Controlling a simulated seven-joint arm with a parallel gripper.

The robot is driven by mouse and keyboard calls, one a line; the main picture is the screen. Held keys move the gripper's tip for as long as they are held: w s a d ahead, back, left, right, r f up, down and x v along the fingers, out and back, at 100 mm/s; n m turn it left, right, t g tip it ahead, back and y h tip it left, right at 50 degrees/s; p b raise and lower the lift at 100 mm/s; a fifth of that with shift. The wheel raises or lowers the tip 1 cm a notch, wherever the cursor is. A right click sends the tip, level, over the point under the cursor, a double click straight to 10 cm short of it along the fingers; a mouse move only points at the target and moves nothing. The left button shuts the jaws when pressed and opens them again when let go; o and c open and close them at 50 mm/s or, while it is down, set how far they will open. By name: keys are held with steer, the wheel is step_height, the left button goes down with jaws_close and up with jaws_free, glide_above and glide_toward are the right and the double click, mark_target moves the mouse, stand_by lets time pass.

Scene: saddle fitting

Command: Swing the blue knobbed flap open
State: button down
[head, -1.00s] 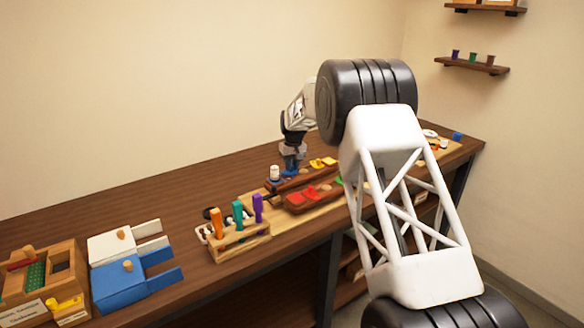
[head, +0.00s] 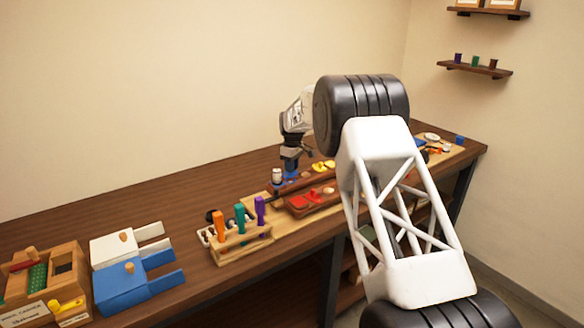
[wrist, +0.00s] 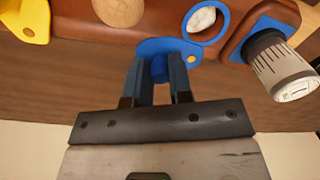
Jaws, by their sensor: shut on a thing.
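The blue flap (wrist: 181,45) shows in the wrist view as a flat blue plate with a small hole and an upright knob (wrist: 160,69). My gripper (wrist: 160,78) is shut on that knob, with a dark finger on each side. Right of the flap is a blue-rimmed opening (wrist: 203,20) with a white thing inside. The flap lies beside this opening, and most of the opening is uncovered. In the head view my gripper (head: 289,164) points down at the far side of the brown saddle piece, over a blue patch. The flap's hinge is not clear.
A ribbed silver-and-white cylinder (wrist: 282,68) stands close right of the opening. A wooden ball knob (wrist: 118,8) and a yellow plate (wrist: 27,18) are at left. A wooden rack (head: 240,245) with colored handles stands nearer on the bench. Bare bench (head: 150,205) lies to the left.

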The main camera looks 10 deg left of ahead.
stand_by(0.3)
steer(key=c, duration=1)
jaws_free()
steer(key=shift+c, duration=0.2)
steer(key=shift+w+r, duration=0.2)
steer(key=shift+r, duration=3.7)
